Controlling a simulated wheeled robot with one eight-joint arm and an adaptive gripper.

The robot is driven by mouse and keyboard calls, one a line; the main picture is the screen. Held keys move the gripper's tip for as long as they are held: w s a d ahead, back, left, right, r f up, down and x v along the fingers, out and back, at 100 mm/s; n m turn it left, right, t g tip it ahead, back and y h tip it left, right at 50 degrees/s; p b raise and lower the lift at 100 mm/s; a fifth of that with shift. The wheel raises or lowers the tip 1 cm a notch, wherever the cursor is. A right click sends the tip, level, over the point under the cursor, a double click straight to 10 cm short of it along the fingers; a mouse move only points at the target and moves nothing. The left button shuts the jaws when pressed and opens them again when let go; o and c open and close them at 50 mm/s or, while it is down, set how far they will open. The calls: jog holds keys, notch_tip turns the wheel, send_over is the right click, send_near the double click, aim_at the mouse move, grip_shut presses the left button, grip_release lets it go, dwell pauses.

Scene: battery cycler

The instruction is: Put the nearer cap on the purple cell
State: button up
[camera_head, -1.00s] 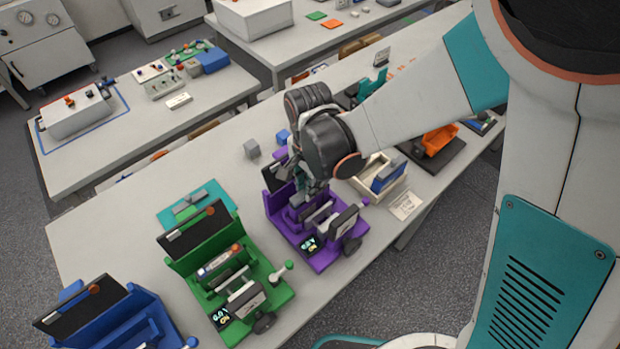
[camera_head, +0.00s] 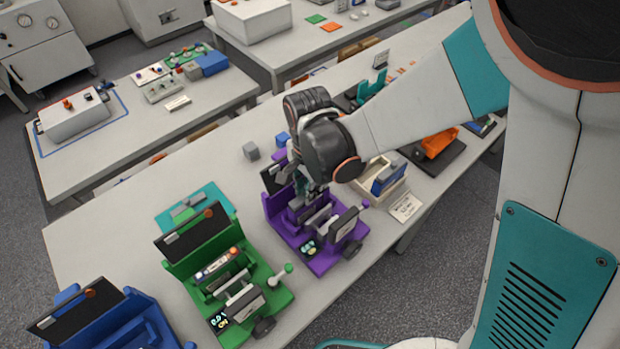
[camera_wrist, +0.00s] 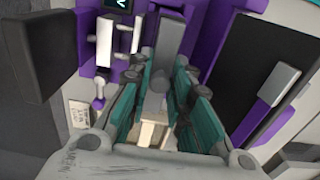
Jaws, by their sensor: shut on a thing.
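The purple cell (camera_head: 322,262) stands on the long bench, with a dark raised panel at its back and a dark-sided part at its front right. My gripper (camera_head: 308,190) is over the back part of this cell, pointing down. In the wrist view, its teal-padded fingers (camera_wrist: 163,108) are closed around a small grey piece (camera_wrist: 155,82), seemingly the cap. Grey and purple cell parts lie just beyond it. I cannot tell whether the piece touches the cell. The wrist and fingers hide part of the cell in the head view.
A green cell (camera_head: 252,300) and a blue cell (camera_head: 125,325) stand to the left. A pale open tray (camera_head: 392,192) and a label card (camera_head: 405,207) are close on the right. Small grey (camera_head: 250,151) and blue (camera_head: 282,139) blocks lie behind.

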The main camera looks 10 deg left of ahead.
dwell(0.3)
jog(key=o, duration=0.9)
jog(key=shift+c, duration=0.2)
jog(key=o, duration=0.5)
jog(key=shift+r, duration=0.15)
jog(key=shift+r+p, duration=2.2)
jog(key=shift+r, duration=1.15)
